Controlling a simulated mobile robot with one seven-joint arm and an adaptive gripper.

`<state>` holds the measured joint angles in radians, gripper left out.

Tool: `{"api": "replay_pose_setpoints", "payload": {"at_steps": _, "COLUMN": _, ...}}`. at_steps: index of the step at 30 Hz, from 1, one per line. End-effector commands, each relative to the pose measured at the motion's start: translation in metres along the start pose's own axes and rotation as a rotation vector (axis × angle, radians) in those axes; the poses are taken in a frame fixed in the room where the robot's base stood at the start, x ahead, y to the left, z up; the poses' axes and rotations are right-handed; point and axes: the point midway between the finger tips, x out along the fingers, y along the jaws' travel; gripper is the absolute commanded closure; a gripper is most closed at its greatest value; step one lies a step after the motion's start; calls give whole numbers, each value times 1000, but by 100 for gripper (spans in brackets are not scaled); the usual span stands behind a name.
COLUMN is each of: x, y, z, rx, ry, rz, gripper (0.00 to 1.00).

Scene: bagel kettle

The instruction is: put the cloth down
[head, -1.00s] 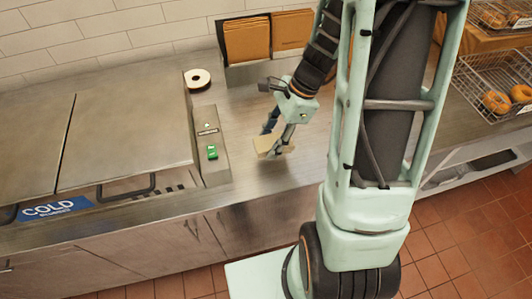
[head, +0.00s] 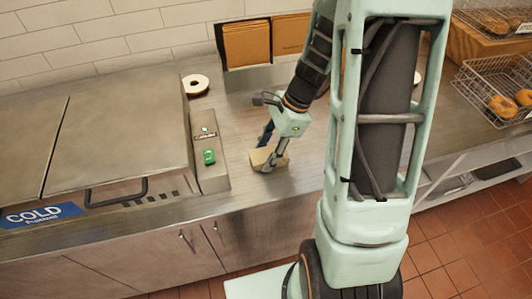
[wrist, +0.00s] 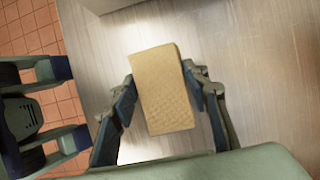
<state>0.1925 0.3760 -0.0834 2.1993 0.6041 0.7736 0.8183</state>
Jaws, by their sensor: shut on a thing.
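The cloth (head: 262,157) is a tan, folded block, low at the steel counter near its front edge, right of the control panel. It also shows in the wrist view (wrist: 162,90), tilted slightly between the two fingers. My gripper (head: 269,158) points down at the counter and is shut on the cloth; in the wrist view its fingers (wrist: 165,92) lie along the cloth's two sides. I cannot tell whether the cloth's underside touches the counter.
A steel kettle with a closed lid (head: 120,130) and a green-switched control panel (head: 207,150) stands left. Brown paper bags (head: 247,44) stand at the back. A wire basket of bagels (head: 492,85) is at the right. Bare counter (head: 235,115) surrounds my gripper.

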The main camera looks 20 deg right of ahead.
Motion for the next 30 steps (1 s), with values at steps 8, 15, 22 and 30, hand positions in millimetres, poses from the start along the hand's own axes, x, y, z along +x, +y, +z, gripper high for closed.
{"api": "replay_pose_setpoints", "payload": {"at_steps": 8, "x": 3, "y": 0, "z": -1, "rx": 0, "ry": 0, "rz": 1, "gripper": 40}}
{"api": "replay_pose_setpoints", "payload": {"at_steps": 15, "x": 3, "y": 0, "z": -1, "rx": 0, "ry": 0, "rz": 1, "gripper": 40}}
{"api": "replay_pose_setpoints", "payload": {"at_steps": 22, "x": -19, "y": -1, "z": 1, "rx": -2, "ry": 1, "rz": -5, "gripper": 40}}
{"api": "replay_pose_setpoints", "payload": {"at_steps": 30, "x": -78, "y": -1, "z": 0, "rx": -1, "ry": 1, "rz": -5, "gripper": 40}}
